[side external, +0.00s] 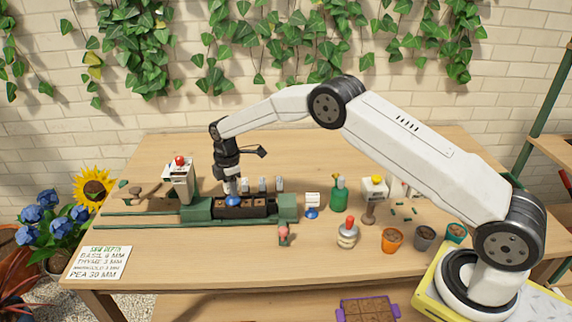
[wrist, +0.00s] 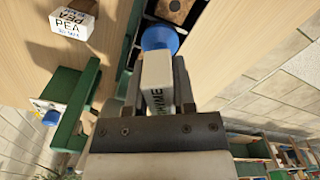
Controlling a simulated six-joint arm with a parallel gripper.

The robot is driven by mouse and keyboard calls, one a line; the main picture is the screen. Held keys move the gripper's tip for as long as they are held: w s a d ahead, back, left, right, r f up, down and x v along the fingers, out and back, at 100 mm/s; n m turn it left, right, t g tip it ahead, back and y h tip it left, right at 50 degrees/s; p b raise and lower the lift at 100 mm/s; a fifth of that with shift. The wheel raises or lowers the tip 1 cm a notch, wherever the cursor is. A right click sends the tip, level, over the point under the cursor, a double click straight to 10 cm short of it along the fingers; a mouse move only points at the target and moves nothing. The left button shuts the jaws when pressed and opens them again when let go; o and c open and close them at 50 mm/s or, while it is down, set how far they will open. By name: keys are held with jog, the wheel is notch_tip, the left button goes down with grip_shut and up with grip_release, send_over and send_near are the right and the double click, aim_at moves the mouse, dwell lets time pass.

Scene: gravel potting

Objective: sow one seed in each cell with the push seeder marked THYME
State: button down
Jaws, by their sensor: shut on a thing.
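My gripper (side external: 231,178) is shut on the push seeder marked THYME, a white block with a blue round end (side external: 233,201). In the wrist view the seeder (wrist: 157,72) sits between the two fingers, its lettering partly covered by a finger. The dark cell tray (side external: 262,215) lies between green blocks on the bench. The seeder's blue end is over the tray's left part in the side view; I cannot tell whether it touches the soil. A corner of the tray with a brown cell (wrist: 175,10) shows in the wrist view.
A seeder marked PEA (wrist: 73,23) stands apart in the wrist view. A depth card (side external: 99,262) lies front left. The front bench is mostly clear.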

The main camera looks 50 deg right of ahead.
jog(key=shift+r, duration=1.25)
jog(key=shift+s+d, duration=0.1)
jog(key=shift+s+d+r, duration=0.25)
jog(key=shift+s+d, duration=0.35)
jog(key=shift+d, duration=0.05)
jog(key=shift+s+d+r, duration=0.25)
jog(key=shift+s+d, duration=0.35)
jog(key=shift+f, duration=0.1)
jog(key=shift+f, duration=1.3)
jog(key=shift+f, duration=0.65)
jog(key=shift+r, duration=0.1)
